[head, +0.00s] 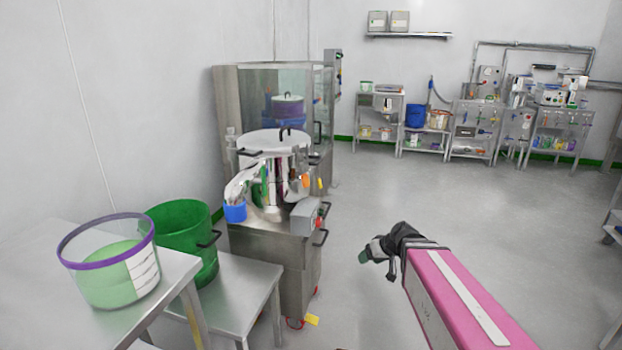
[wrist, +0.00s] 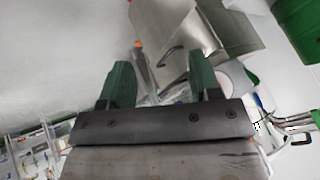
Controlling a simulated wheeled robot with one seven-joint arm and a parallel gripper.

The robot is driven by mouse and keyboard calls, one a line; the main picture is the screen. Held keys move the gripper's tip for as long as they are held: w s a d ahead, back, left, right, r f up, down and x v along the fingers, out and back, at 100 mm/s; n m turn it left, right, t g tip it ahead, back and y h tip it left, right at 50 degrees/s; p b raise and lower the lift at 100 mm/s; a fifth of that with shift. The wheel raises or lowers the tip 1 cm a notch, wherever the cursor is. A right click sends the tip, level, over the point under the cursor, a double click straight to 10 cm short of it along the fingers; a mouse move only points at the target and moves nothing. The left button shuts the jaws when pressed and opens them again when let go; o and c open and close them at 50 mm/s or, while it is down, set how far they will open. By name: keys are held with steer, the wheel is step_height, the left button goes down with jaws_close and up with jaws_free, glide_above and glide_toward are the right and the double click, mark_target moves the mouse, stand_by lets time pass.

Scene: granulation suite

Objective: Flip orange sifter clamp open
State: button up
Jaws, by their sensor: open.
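The sifter (head: 275,150) is a round steel drum with a domed lid and a chute, standing on a steel cabinet left of centre in the head view. A small orange part (head: 305,181) on its right side looks like the clamp; whether it is open or closed is too small to tell. My gripper (head: 364,257) is right of the cabinet, over the floor and apart from the sifter. In the wrist view my gripper (wrist: 162,82) is open and empty, with two green fingers spread apart. Steel equipment shows beyond the fingers, tilted in the view.
A steel table with a purple-rimmed clear tub (head: 112,262) and a green bucket (head: 186,235) stand at the left. A grey control box (head: 306,216) juts from the cabinet's front right. The floor (head: 400,195) right of the sifter is clear. Steel benches line the back wall.

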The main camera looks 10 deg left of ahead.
steer(key=w+a+r+n+t+y, duration=0.35)
steer(key=w+a+r, duration=0.25)
steer(key=a+r, duration=0.3)
steer(key=n+t+y, duration=0.1)
steer(key=t+y, duration=0.3)
glide_toward(307, 180)
steer(key=x, duration=1.3)
steer(key=shift+s, duration=0.1)
jaws_close()
